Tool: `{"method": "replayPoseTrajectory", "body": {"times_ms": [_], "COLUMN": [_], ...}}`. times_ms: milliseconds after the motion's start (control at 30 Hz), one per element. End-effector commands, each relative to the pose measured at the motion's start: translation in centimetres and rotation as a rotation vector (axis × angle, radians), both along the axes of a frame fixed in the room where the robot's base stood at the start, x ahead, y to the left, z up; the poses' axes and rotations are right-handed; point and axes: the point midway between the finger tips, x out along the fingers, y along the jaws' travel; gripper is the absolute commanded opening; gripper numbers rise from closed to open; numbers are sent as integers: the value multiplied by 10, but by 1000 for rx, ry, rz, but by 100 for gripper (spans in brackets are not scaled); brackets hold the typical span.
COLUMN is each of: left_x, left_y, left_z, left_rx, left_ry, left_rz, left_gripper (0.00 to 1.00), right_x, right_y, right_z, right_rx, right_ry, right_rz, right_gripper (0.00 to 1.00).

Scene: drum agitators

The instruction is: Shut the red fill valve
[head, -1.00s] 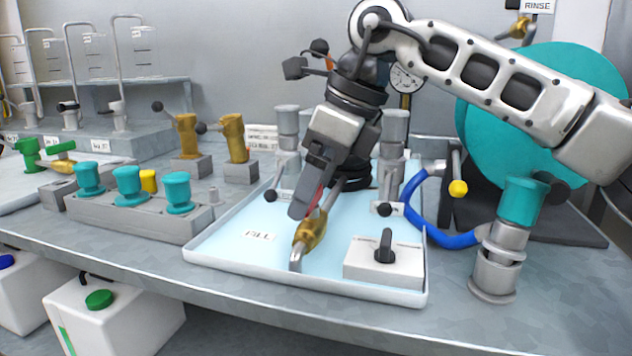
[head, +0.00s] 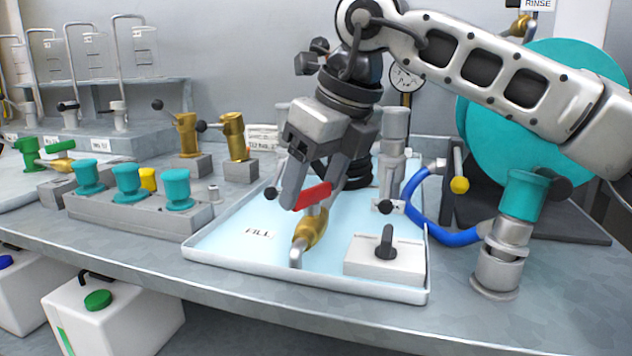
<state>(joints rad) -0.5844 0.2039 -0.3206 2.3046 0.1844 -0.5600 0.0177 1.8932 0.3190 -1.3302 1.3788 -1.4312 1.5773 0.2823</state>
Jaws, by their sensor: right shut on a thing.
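The fill valve has a brass body (head: 310,229) on a pipe in the white tray, beside a label reading FILL (head: 259,232). Its red handle (head: 314,196) lies slanted across above the brass body. My right gripper (head: 310,193) reaches down from above and is shut on the red handle, with one finger at the handle's left end and the other behind it. The fingers hide part of the handle and the pipe behind. My left gripper is not in view.
The tray's raised rim (head: 300,287) surrounds the valve. A switch box with a black knob (head: 386,243) stands right of the valve. A blue hose (head: 452,239) and a teal-topped fitting (head: 522,196) are further right. Teal caps (head: 128,180) stand in a rack at left.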

Motion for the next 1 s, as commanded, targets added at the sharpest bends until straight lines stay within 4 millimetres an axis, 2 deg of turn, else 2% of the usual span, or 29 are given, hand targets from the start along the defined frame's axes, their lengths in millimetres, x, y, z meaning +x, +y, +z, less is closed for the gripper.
{"method": "replayPoseTrajectory", "body": {"times_ms": [600,1000], "left_x": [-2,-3], "left_y": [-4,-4], "left_z": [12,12], "left_rx": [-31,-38], "left_ry": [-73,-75], "left_rz": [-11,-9], "left_gripper": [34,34], "right_x": [-2,-2], "right_y": [4,6], "right_z": [0,1], "right_rx": [-3,-2], "right_ry": [-3,-2], "right_rz": [-586,-939], "right_gripper": [43,43]}}
